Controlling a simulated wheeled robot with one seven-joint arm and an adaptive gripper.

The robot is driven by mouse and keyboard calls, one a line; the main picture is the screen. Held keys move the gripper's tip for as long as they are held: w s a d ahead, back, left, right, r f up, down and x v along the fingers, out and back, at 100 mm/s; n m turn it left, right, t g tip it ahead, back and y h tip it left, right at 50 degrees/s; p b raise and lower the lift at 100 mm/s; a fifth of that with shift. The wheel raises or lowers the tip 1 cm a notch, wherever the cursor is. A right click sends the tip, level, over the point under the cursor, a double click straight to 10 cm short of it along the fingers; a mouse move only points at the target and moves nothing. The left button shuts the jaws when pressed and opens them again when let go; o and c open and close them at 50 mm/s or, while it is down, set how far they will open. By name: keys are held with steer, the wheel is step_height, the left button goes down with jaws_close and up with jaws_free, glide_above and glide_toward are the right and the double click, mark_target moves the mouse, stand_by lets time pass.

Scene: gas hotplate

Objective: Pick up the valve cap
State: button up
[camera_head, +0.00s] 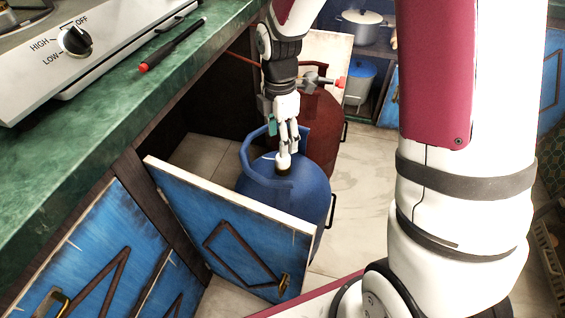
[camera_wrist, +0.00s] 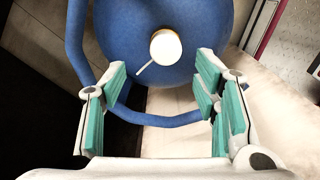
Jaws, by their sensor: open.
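The valve cap (camera_wrist: 165,47) is a small, round, pale cap with a thin white tab or strap toward the lower left. It sits on top of the blue gas cylinder (camera_wrist: 205,25), within its blue handle ring. In the head view the cylinder (camera_head: 285,195) stands on the floor, and the pale cap (camera_head: 283,161) shows just below my gripper (camera_head: 288,148). In the wrist view my gripper (camera_wrist: 160,100) is open, its green-padded fingers wide apart. The cap lies between the finger lines but beyond the tips. Nothing is between the pads.
A red cylinder (camera_head: 318,125) with a valve stands behind the blue one. An open blue cabinet door (camera_head: 230,235) is in front of it. The green counter (camera_head: 110,110) with the hotplate (camera_head: 95,50) and a black tool (camera_head: 172,45) is at left. Tiled floor is clear at right.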

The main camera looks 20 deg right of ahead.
mark_target(283, 160)
steer(key=shift+s+d+f+b, duration=0.2)
steer(key=shift+f+b, duration=0.65)
steer(key=shift+f, duration=0.8)
steer(key=shift+s+d+f+b, duration=0.15)
steer(key=shift+f+b, duration=0.65)
steer(key=shift+f, duration=0.8)
steer(key=shift+a, duration=0.1)
steer(key=c, duration=0.9)
